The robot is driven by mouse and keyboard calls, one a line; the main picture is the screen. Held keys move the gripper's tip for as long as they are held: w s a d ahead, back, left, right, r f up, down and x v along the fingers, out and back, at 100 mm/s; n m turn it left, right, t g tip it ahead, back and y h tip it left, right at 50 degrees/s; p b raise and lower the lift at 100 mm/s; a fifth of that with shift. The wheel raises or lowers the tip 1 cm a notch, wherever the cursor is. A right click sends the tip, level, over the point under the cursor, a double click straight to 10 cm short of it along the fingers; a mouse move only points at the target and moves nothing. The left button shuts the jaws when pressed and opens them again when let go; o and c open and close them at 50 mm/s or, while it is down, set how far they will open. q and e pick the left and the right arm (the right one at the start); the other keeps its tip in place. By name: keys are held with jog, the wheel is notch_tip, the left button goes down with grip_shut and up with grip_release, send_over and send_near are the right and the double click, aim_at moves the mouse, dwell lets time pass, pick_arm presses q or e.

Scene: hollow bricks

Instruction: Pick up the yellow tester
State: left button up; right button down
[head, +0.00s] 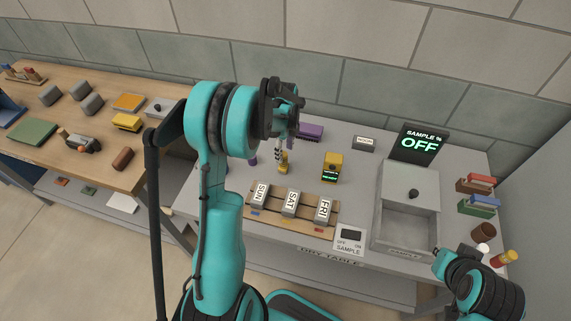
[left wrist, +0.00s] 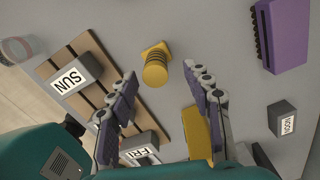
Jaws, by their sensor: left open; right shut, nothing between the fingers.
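The yellow tester (head: 333,168) is a small upright yellow box with a dark, green-lit display, standing on the grey table behind the day-block rack. In the left wrist view a yellow block, likely the tester (left wrist: 194,135), shows partly hidden behind one finger. My left gripper (head: 281,140) is above the table to the left of the tester, fingers pointing down. In the left wrist view its fingers (left wrist: 160,82) are apart, with nothing held between them. A small yellow cylinder on a base (left wrist: 155,68) stands just beyond the fingertips.
The rack (head: 273,208) with SUN, SAT and FRI blocks lies in front. A purple block (head: 310,131) and a NOON block (head: 364,143) are behind. A grey sample box (head: 405,235) stands to the right, near an OFF display (head: 418,143). A wooden table is at left.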

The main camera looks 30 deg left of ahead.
aim_at(284, 154)
pick_arm(q)
jog(key=f, duration=0.3)
jog(key=f+b, duration=0.1)
jog(key=shift+s+f, duration=0.25)
jog(key=shift+r, duration=0.1)
grip_shut()
jog(key=shift+r, duration=0.6)
notch_tip(284, 154, up, 3)
jog(key=shift+f+p, duration=0.15)
jog(key=shift+p, duration=0.45)
jog(key=s+d+r+p, duration=0.2)
jog(key=d+r, duration=0.5)
jog(key=d, duration=0.4)
jog(key=shift+s+d, duration=0.2)
